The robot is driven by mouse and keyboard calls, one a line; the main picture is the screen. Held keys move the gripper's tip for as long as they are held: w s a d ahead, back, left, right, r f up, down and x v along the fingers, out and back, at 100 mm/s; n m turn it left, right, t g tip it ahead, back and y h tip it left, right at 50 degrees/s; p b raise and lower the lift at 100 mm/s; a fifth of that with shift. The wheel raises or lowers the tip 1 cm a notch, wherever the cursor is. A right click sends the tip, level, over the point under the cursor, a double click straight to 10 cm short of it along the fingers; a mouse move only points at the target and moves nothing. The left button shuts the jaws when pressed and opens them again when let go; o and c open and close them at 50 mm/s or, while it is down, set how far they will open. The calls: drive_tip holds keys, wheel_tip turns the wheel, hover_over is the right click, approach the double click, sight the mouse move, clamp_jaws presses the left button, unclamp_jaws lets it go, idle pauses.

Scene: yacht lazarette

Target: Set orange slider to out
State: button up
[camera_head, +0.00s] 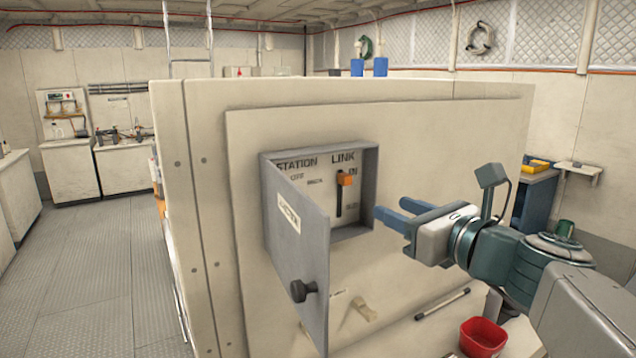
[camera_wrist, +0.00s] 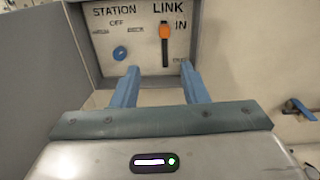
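The orange slider (camera_head: 344,179) sits at the upper end of a dark vertical slot, beside the word IN under the LINK label, inside a grey wall box (camera_head: 371,190). It also shows in the wrist view (camera_wrist: 165,32). The lower end's label looks like OUT but is too small to read surely. The box's grey door (camera_head: 296,262) stands open to the left. My gripper (camera_head: 383,213) is outside the box, right of and below the slider. Its two blue fingers (camera_wrist: 160,88) are apart with nothing between them, pointing at the panel below the slider.
A blue round knob (camera_wrist: 121,53) sits under STATION, left of the slot. The open door has a black knob (camera_head: 303,291).

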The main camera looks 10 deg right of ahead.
sight(349, 180)
drive_tip(key=shift+m+t, duration=0.3)
drive_tip(key=shift+m, duration=0.1)
drive_tip(key=x, duration=0.4)
drive_tip(key=p+x, duration=0.1)
drive_tip(key=x, duration=0.4)
drive_tip(key=p+x, duration=0.1)
drive_tip(key=x, duration=0.3)
drive_tip(key=shift+w+d+r, duration=0.25)
drive_tip(key=shift+w+r, duration=0.05)
drive_tip(key=shift+w, duration=0.15)
clamp_jaws()
